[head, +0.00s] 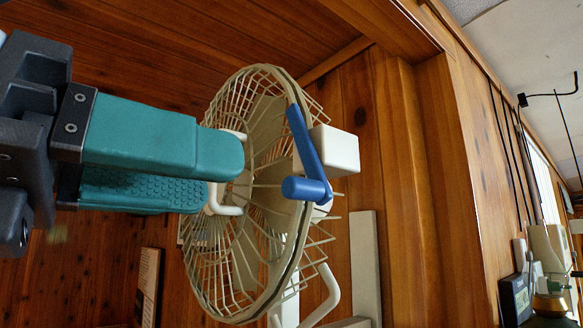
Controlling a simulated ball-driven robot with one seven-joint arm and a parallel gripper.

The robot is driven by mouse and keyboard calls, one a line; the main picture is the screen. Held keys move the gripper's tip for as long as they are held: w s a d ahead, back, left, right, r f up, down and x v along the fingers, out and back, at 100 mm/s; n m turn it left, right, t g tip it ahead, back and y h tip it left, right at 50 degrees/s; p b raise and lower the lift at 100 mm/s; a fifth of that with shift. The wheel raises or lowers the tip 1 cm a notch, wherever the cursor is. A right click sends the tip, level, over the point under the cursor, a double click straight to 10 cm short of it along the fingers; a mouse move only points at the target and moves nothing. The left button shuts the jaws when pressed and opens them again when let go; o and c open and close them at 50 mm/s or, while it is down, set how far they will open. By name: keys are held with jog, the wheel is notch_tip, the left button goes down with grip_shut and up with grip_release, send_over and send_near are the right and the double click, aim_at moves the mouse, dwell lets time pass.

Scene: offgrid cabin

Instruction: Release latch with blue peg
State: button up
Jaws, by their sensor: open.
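A blue piece (312,155) sits at the right rim of a round cream wire fan cage (225,300). It has a slanting flat arm and a stubby round peg (303,189) at its lower end. A white block (332,150) is just behind it. My gripper (214,178) reaches in from the left with two teal fingers, open. The fingertips are in front of the cage and left of the blue piece, apart from it in the picture. A white curved handle (226,210) shows at the fingertips, partly hidden by the upper finger; I cannot tell whether they touch.
Wood-panelled walls (130,40) stand behind the fan. A white bent tube (328,295) and a pale upright strip (365,265) are below right. A wooden post (415,170) stands right of the fan. A lamp-like object (545,255) and a dark box (515,298) are at far right.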

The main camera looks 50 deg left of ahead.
aim_at(287, 190)
jog(key=w+p, duration=0.1)
jog(key=w, duration=0.2)
jog(key=w+p, duration=0.1)
jog(key=w, duration=0.2)
jog(key=w+p, duration=0.1)
jog(key=w, duration=0.2)
jog(key=shift+d, duration=0.35)
jog(key=shift+s, duration=0.1)
